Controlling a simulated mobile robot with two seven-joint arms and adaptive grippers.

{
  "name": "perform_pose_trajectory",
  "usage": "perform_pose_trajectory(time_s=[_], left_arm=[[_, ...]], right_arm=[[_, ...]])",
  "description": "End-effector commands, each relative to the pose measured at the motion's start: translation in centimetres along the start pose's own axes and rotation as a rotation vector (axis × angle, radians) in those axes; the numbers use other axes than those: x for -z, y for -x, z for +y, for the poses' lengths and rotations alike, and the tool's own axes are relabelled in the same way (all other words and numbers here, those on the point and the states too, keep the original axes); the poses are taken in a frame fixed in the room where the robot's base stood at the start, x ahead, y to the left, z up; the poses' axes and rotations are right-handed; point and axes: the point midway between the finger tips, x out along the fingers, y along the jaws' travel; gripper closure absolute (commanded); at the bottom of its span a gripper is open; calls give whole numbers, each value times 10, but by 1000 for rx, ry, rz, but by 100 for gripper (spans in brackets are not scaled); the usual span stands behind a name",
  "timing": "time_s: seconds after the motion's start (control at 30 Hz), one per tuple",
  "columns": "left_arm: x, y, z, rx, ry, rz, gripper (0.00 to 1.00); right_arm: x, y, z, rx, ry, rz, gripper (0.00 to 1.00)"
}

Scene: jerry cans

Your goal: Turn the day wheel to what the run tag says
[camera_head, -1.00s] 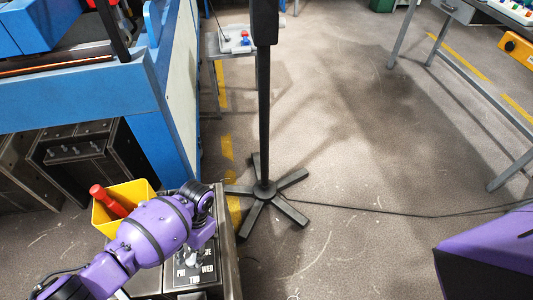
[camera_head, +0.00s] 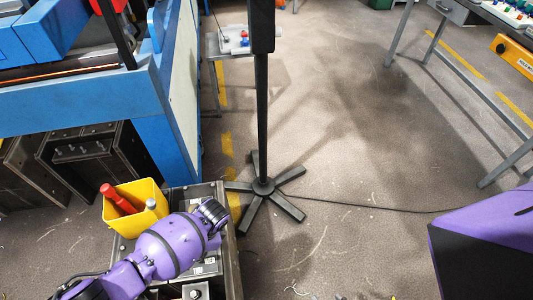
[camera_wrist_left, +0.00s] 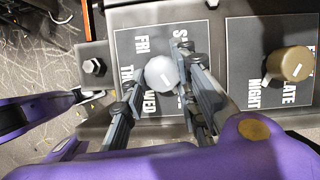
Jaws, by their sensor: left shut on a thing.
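The day wheel is a pale grey round knob (camera_wrist_left: 162,72) in the left wrist view, with a small white mark on top. It sits on a dark plate (camera_wrist_left: 135,42) with white day words around it; FRI, THU and WED are partly readable. My left gripper (camera_wrist_left: 160,84) is shut on the knob, one finger on each side. In the head view my left gripper (camera_head: 212,218) is over the panel and hides the wheel. My right gripper is out of view. I cannot make out a run tag.
A brass knob (camera_wrist_left: 290,63) on a second plate with LATE and NIGHT stands beside the wheel. A yellow bin (camera_head: 148,192) with a red-handled thing (camera_head: 117,197) is behind my left arm. A black stand (camera_head: 262,120) with splayed feet stands beyond; open floor lies right.

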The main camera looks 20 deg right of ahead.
Motion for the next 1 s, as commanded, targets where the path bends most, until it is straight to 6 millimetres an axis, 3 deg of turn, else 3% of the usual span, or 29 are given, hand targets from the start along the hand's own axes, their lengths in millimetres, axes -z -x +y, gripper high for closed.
perform_pose_trajectory(time_s=[0.03, 0.57, 0.6, 0.7, 1.0], left_arm=[[3, -2, 9, -13, -16, 3, 99], [2, -4, 10, -4, -39, 0, 99], [2, -4, 10, -4, -38, 0, 71], [2, -4, 9, -4, -38, 1, 58], [1, -2, 5, 4, -35, 1, 58]], right_arm=[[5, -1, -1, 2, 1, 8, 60], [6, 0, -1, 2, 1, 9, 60], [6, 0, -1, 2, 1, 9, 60], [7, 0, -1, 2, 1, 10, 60], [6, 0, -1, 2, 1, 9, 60]])
